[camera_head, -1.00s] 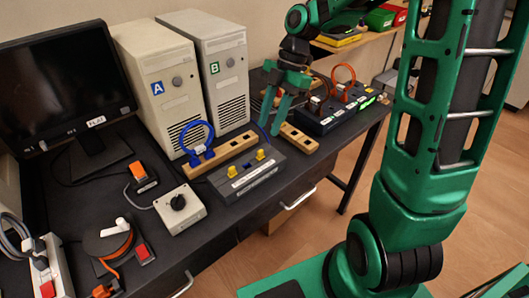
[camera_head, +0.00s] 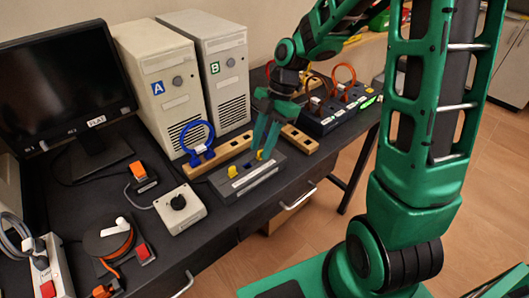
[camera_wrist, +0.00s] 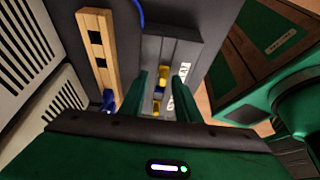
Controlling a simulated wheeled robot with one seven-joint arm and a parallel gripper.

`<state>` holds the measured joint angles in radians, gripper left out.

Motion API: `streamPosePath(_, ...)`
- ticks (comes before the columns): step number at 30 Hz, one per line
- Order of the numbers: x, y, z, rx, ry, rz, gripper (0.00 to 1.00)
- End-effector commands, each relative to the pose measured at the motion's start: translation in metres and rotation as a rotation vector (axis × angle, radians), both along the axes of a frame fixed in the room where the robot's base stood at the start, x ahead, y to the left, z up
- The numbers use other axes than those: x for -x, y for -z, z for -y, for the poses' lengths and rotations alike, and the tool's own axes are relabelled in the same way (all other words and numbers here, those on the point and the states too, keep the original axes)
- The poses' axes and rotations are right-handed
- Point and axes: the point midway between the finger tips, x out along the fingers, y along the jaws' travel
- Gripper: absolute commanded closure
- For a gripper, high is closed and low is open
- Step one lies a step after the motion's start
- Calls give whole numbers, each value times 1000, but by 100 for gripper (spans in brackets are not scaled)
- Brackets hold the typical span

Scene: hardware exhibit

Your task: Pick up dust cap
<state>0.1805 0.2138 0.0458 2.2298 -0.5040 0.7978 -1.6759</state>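Two small yellow caps sit on top of a dark grey box (camera_head: 250,182) at the desk's front edge. The left cap (camera_head: 232,171) is clear of my gripper in the head view, and the right one (camera_head: 260,155) is partly hidden by the fingers. My gripper (camera_head: 264,150) points down over the box's right part, open and empty. In the wrist view, a yellow cap (camera_wrist: 165,76) shows between the spread fingertips (camera_wrist: 162,78), with another yellow piece (camera_wrist: 156,108) nearer the palm. I cannot tell whether the fingers touch the cap.
A wooden strip with dark holes (camera_head: 218,174) and a blue cable loop (camera_head: 197,145) lie behind the box. A black unit with an orange loop (camera_head: 325,115) stands to the right. A white knob box (camera_head: 180,208) is at left. Two PC towers (camera_head: 160,85) stand behind.

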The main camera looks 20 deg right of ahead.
Motion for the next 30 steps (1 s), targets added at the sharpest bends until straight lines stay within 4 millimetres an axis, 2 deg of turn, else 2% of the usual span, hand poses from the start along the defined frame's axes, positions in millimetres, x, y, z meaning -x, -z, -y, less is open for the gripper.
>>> streamPosePath(1, 0, 0, 0, 0, 0, 0, 83)
streamPosePath(3, 0, 0, 0, 0, 1, 1, 100)
streamPosePath(20, -2, -5, 0, 0, 3, 7, 100)
streamPosePath(23, -2, -13, 1, 0, 3, 7, 100)
streamPosePath(28, -2, -41, 1, 0, 2, 8, 100)
streamPosePath(30, 7, -50, -11, 0, -3, 6, 100)
